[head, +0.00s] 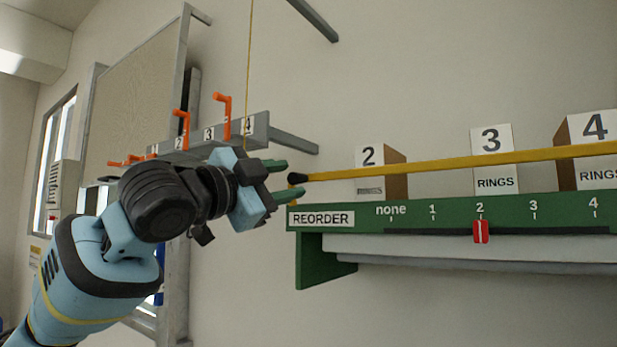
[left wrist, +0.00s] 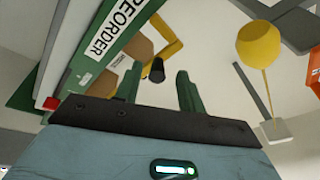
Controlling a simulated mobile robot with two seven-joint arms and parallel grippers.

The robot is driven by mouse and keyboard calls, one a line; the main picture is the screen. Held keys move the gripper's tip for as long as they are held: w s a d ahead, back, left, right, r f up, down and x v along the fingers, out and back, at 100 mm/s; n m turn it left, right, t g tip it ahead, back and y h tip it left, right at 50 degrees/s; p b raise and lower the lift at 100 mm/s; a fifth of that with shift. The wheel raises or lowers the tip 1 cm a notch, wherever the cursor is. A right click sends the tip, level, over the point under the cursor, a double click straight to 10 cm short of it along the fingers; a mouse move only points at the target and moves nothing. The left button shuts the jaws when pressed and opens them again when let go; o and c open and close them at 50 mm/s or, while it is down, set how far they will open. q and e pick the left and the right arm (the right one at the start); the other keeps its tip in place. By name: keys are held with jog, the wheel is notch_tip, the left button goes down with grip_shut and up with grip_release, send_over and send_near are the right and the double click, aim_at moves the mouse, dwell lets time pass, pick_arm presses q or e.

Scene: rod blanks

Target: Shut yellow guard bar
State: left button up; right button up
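The yellow guard bar (head: 450,163) runs across the front of the boxes on the green shelf, above the shelf's front edge. Its black end knob (head: 298,178) is at the shelf's left end. My left gripper (head: 289,179) is at that knob, with its green fingers apart. In the left wrist view the black knob (left wrist: 155,71) shows between the two open fingers, near their tips; I cannot tell whether either touches it. A yellow piece (left wrist: 165,44) shows just beyond the knob. My right gripper is in neither view.
The green shelf (head: 330,216) carries a REORDER scale with a red slider (head: 481,232) at 2. Number-marked boxes (head: 493,145) stand behind the bar. A grey rail (head: 262,131) with orange levers (head: 222,110) is behind my left gripper. A yellow cord (head: 249,70) hangs nearby.

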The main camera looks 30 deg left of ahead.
aim_at(311, 178)
pick_arm(q)
jog(key=x, duration=0.6)
jog(key=shift+w+f, duration=0.1)
jog(key=shift+w, duration=0.15)
jog(key=c, duration=0.7)
jog(key=shift+w+g, duration=0.15)
jog(key=shift+g, duration=0.55)
jog(key=o, duration=0.6)
jog(key=shift+o, duration=0.5)
jog(key=shift+w+y, duration=0.15)
jog(key=shift+y, duration=0.15)
